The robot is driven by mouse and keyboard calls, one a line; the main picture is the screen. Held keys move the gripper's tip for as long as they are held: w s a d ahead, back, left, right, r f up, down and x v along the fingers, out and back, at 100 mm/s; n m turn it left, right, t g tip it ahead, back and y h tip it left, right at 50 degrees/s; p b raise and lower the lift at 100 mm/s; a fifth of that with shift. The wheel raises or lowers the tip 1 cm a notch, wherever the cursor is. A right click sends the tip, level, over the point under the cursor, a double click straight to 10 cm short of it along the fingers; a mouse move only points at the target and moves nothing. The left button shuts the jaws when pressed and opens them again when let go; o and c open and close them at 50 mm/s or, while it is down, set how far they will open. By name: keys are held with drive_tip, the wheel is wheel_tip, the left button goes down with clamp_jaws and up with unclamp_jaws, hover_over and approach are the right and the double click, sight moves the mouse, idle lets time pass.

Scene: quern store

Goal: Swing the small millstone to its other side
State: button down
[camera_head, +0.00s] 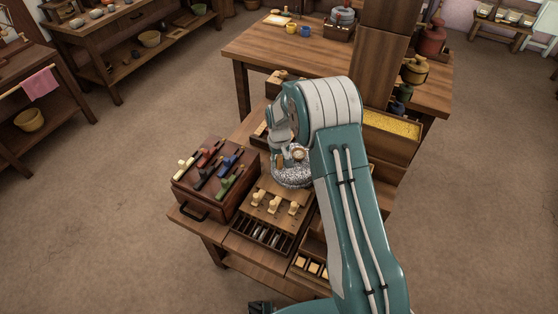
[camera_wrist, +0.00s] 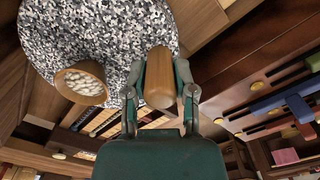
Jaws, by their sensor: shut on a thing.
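The small millstone (camera_head: 292,177) is a round, speckled grey stone on the near workbench, partly hidden by my arm in the head view. It fills the top left of the wrist view (camera_wrist: 110,30). An upright wooden handle (camera_wrist: 158,78) stands near its edge. My gripper (camera_wrist: 160,95) is shut on this handle, one finger on each side. A round wooden cup (camera_wrist: 80,84) with pale grains or pebbles in it sits on the stone, left of the handle in the wrist view. In the head view my gripper is mostly hidden behind my arm.
A dark wooden box (camera_head: 214,178) with coloured-handled pieces stands left of the stone. A board with pale knobs (camera_head: 275,205) and a slotted tray (camera_head: 262,236) lie in front. A yellow-filled bin (camera_head: 392,124) is behind right. A larger table (camera_head: 270,50) stands beyond.

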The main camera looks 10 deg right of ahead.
sight(299, 175)
drive_tip(key=shift+s+f, duration=0.1)
drive_tip(key=shift+s, duration=0.1)
drive_tip(key=n, duration=0.2)
drive_tip(key=s+d+n, duration=0.1)
drive_tip(key=shift+s+n, duration=0.3)
drive_tip(key=shift+n, duration=0.1)
drive_tip(key=n, duration=0.1)
drive_tip(key=s+d+n, duration=0.1)
drive_tip(key=n, duration=0.1)
drive_tip(key=shift+s+d+n, duration=0.2)
drive_tip(key=shift+d+n, duration=0.1)
drive_tip(key=d+n, duration=0.1)
drive_tip(key=n, duration=0.2)
drive_tip(key=shift+s+d, duration=0.35)
drive_tip(key=shift+d, duration=0.05)
drive_tip(key=shift+s+d+n, duration=0.1)
drive_tip(key=shift+d+n, duration=0.25)
drive_tip(key=shift+n, duration=0.4)
drive_tip(key=shift+d+n, duration=0.35)
drive_tip(key=shift+n, duration=0.4)
drive_tip(key=shift+d, duration=0.1)
drive_tip(key=shift+c, duration=2.2)
unclamp_jaws()
